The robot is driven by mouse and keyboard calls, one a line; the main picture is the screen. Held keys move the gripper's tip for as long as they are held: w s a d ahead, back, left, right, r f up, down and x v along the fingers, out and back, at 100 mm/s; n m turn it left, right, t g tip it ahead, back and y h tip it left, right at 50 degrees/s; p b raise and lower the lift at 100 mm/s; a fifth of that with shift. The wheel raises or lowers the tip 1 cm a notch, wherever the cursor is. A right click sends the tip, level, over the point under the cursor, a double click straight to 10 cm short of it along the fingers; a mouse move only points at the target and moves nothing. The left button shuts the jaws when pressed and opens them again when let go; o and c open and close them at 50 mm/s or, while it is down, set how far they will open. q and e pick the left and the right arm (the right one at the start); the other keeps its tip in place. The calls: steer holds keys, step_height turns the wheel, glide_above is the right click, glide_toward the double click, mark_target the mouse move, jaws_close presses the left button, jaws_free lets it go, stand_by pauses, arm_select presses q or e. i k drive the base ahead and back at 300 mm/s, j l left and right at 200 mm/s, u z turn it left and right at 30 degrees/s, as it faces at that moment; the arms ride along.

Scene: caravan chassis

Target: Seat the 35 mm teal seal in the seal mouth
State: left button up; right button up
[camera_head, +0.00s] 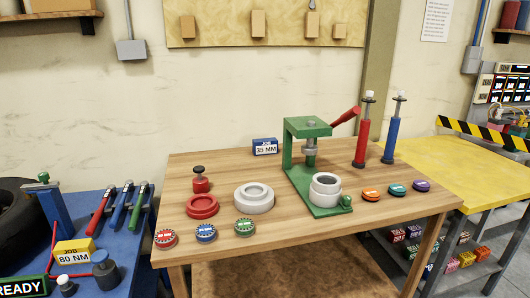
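A teal disc (397,188), which looks like the teal seal, lies flat at the right of the wooden table (330,235), between an orange disc (370,193) and a purple disc (421,186). Its size marking is too small to read. A green press (306,128) stands to its left, with a grey open-topped cup (325,189) on its base. A grey stepped ring (254,199) sits further left. I cannot tell for sure which of these is the seal mouth. Neither of my grippers is in view.
A "JOB 35 MM" sign (265,147) stands behind. Red (362,138) and blue (392,136) upright tools stand back right. Red, blue and green discs (205,233) line the front left, near a red ring (202,206). The front middle is clear. A blue bench (110,255) is at left.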

mark_target(326, 181)
steer(key=i+l+z, duration=0.25)
steer(key=l, duration=0.4)
steer(key=i+l+z, duration=0.3)
steer(key=i+l, duration=0.25)
